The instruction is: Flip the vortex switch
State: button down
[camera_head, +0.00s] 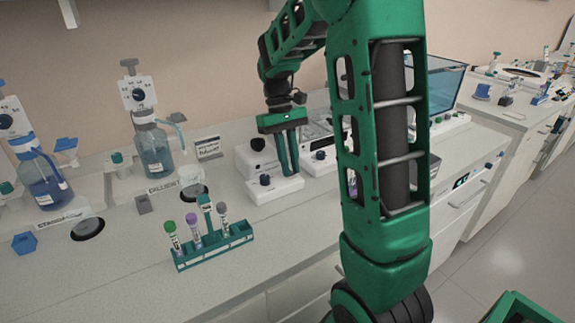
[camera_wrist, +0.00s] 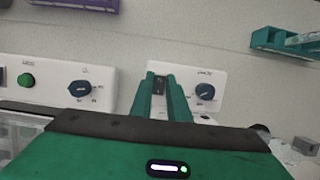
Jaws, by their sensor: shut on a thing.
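The vortex mixer is a white box (camera_head: 282,190) on the bench in the head view, with a dark blue knob on its front. In the wrist view its white front panel (camera_wrist: 215,80) shows the same blue knob (camera_wrist: 205,92) to the right of my fingers. My gripper (camera_head: 289,172) points down at the vortex front, right of the knob. In the wrist view my green fingers (camera_wrist: 162,80) are close together at the panel, shut on a small dark switch (camera_wrist: 158,86) between their tips. The fingers hide much of the switch, so its position cannot be told.
Another white device (camera_wrist: 50,72) with a green button and a blue knob stands beside the vortex. A green tube rack (camera_head: 213,246) holding several tubes stands at the front left. Dispenser bottles (camera_head: 153,150) stand further left. The bench is clear between the rack and the vortex.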

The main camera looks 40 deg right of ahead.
jog(key=shift+w, duration=0.1)
jog(key=c, duration=1.7)
grip_release()
jog(key=v, duration=1)
jog(key=shift+w+r, duration=0.15)
jog(key=shift+r, duration=0.25)
jog(key=s+f+m+t, duration=0.1)
jog(key=s+f, duration=0.2)
jog(key=s, duration=0.6)
jog(key=s+a+f+m+t, duration=0.1)
jog(key=s+f+m, duration=0.1)
jog(key=s, duration=0.7)
jog(key=s+f+m+t, duration=0.1)
jog(key=s+f+m, duration=0.1)
jog(key=s+f, duration=0.3)
jog(key=shift+s+a+f+t, duration=0.1)
jog(key=shift+s+a+t, duration=0.1)
jog(key=shift+s, duration=0.95)
jog(key=shift+s+a+t, duration=0.1)
jog(key=shift+s+t, duration=0.1)
jog(key=shift+s, duration=1)
